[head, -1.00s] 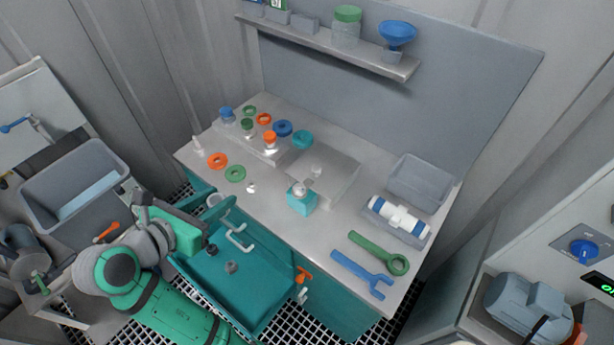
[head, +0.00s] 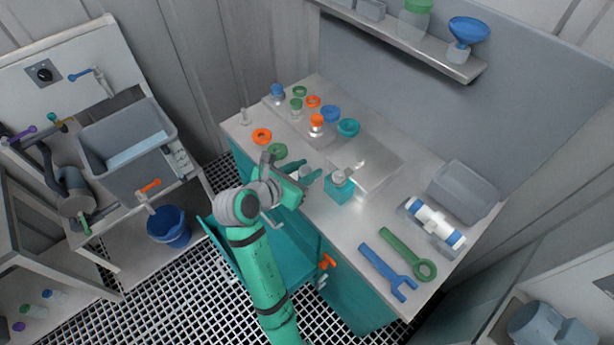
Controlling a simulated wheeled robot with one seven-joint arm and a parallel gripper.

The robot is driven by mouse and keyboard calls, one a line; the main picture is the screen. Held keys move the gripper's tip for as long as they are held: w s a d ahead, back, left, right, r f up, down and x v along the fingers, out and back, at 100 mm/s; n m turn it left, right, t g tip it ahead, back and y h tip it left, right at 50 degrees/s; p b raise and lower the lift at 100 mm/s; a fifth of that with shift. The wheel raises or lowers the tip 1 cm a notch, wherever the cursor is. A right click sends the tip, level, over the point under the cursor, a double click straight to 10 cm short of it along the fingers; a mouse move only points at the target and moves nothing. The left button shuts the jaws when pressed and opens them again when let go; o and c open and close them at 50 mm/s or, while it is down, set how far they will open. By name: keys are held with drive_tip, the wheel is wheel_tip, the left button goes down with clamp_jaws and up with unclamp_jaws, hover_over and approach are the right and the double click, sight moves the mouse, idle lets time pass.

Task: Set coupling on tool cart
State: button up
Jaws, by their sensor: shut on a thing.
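My gripper (head: 304,174) is over the front left part of the grey worktop of a teal-fronted cabinet, which looks like the tool cart (head: 322,213). Its teal fingers are shut on a small pale grey piece (head: 305,169), seemingly the coupling. The fingers hide most of it, and I cannot tell if it touches the worktop. A teal block with a pale top (head: 340,190) stands just right of the gripper.
Small capped bottles and rings stand behind the gripper. A blue wrench (head: 387,271), a green wrench (head: 409,256), a white-and-blue cylinder (head: 436,222) and a grey bin (head: 463,191) occupy the right. A teal drawer (head: 290,252) stands open below. A blue bucket (head: 169,228) is left.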

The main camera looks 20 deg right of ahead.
drive_tip(key=f, duration=0.3)
drive_tip(key=shift+s+d+f, duration=0.15)
drive_tip(key=shift+s+f, duration=0.05)
drive_tip(key=shift+d, duration=0.15)
drive_tip(key=shift+f, duration=0.1)
drive_tip(key=o, duration=0.8)
drive_tip(key=shift+a, duration=0.2)
